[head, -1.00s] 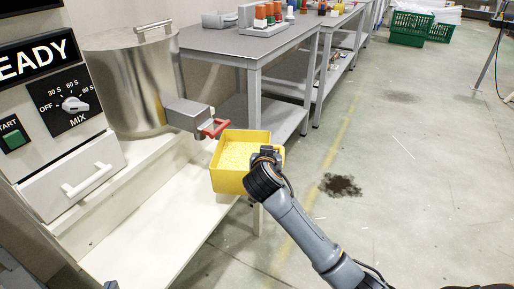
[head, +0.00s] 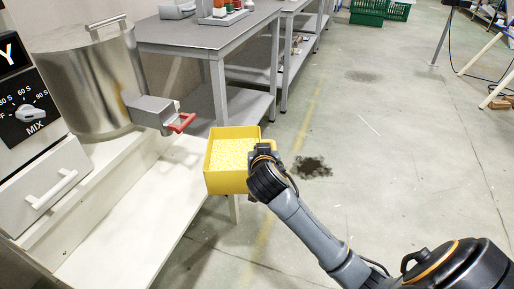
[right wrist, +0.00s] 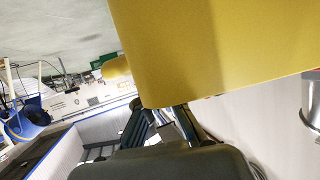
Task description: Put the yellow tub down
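The yellow tub (head: 228,181) is nearly full of pale yellow granules and is held in the air beside the white bench (head: 128,225), below and right of the metal spout. My right gripper (head: 266,152) is at the tub's right side, shut on its wall or rim; the exact grip is partly hidden. In the right wrist view the tub (right wrist: 220,45) fills the upper part, close against the fingers (right wrist: 168,122). My left gripper is not in view.
A steel mixing drum (head: 85,80) with a spout and red lever (head: 182,123) stands above the bench. A grey table (head: 205,35) with a lower shelf is behind. Green crates (head: 368,10) are far back.

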